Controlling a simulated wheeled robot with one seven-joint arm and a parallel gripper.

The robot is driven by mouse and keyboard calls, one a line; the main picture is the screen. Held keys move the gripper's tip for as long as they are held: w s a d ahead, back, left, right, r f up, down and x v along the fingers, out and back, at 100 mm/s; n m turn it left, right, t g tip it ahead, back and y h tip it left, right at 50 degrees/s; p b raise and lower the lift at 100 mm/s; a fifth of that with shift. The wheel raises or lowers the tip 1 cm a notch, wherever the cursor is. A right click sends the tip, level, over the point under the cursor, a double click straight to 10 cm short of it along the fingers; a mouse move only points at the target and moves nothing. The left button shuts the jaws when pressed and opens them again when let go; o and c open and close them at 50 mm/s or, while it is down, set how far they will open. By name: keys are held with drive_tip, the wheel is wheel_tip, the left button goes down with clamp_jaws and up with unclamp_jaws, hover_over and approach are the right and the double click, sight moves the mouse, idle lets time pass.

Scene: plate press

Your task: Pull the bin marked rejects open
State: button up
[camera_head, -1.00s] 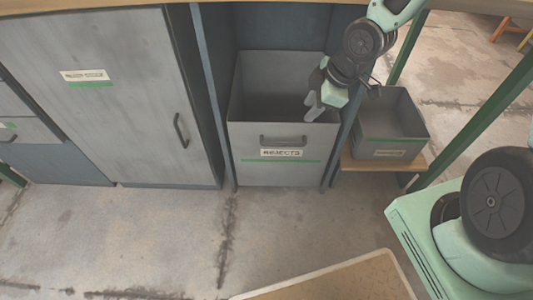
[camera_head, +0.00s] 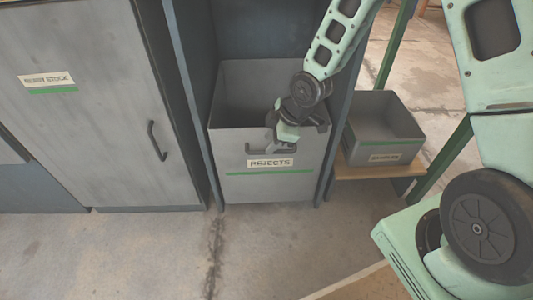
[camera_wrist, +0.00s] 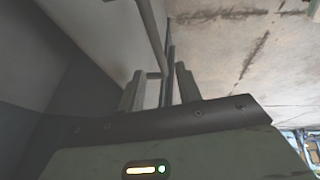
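The grey bin marked rejects (camera_head: 230,185) stands in the bay under the bench, with a label and a green stripe on its front. Its open top shows a dark inside. Its pull handle (camera_head: 249,148) is on the front above the label, the right part hidden by my gripper. My gripper (camera_head: 262,147) is in front of the bin at the handle. In the wrist view the fingers of my gripper (camera_wrist: 160,88) are apart, and the handle bar (camera_wrist: 151,38) reaches down to the gap between them. I cannot tell whether they touch it.
A closed grey cabinet door (camera_head: 95,130) with a vertical handle is to the left. A smaller grey bin (camera_head: 385,140) sits on a low wooden shelf (camera_head: 370,172) to the right, near a green bench leg (camera_head: 445,160). The concrete floor (camera_head: 160,250) in front is clear.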

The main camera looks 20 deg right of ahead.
sight(263, 151)
drive_tip(key=shift+b+x, duration=0.6)
drive_tip(key=shift+x, duration=1.3)
clamp_jaws()
drive_tip(key=shift+s, duration=0.15)
